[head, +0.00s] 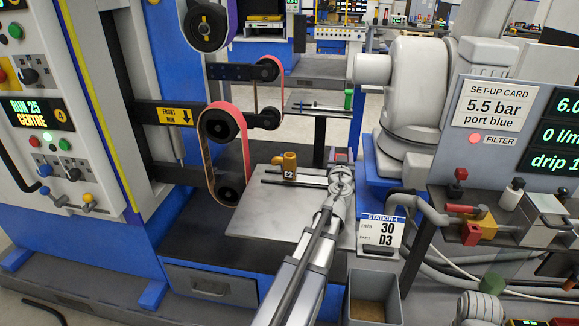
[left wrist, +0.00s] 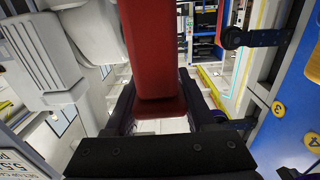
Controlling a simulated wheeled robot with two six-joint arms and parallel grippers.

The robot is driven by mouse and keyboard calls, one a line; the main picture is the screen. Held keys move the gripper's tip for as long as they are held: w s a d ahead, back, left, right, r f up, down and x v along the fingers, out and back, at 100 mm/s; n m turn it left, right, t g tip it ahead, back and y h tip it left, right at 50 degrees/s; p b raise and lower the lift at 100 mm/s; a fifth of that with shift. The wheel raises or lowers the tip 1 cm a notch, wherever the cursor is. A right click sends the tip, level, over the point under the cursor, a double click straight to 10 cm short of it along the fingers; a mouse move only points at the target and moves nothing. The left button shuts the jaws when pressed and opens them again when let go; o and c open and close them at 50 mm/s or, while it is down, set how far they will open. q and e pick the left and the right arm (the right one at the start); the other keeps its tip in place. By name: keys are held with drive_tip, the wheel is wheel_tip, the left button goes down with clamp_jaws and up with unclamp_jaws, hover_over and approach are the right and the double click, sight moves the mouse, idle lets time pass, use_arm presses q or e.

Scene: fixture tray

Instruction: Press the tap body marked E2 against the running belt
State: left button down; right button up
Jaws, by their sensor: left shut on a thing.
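The red-orange belt (head: 208,165) runs over black wheels to the left; a gap shows between tap body and belt. In the left wrist view a dark red form (left wrist: 155,60) stands between my dark fingers (left wrist: 160,95); I cannot tell what part it is. My right gripper is not in view.
The belt machine's panel (head: 42,110) reads RUN 25 CENTRE; a FRONT RUN sign (head: 175,116) has a down arrow. A grey bin (head: 376,285) stands below the plate (head: 262,222). Right are a white robot arm (head: 415,95) and a fixture with a red-handled valve (head: 475,222).

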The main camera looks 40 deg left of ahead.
use_arm(q)
drive_tip(key=shift+w+d, duration=0.25)
drive_tip(key=shift+d, duration=0.15)
idle(0.3)
drive_tip(key=shift+c, duration=0.8)
unclamp_jaws()
drive_tip(key=shift+s, duration=0.1)
drive_tip(key=v, duration=0.7)
drive_tip(key=shift+s, duration=0.35)
drive_tip(key=shift+d, duration=0.15)
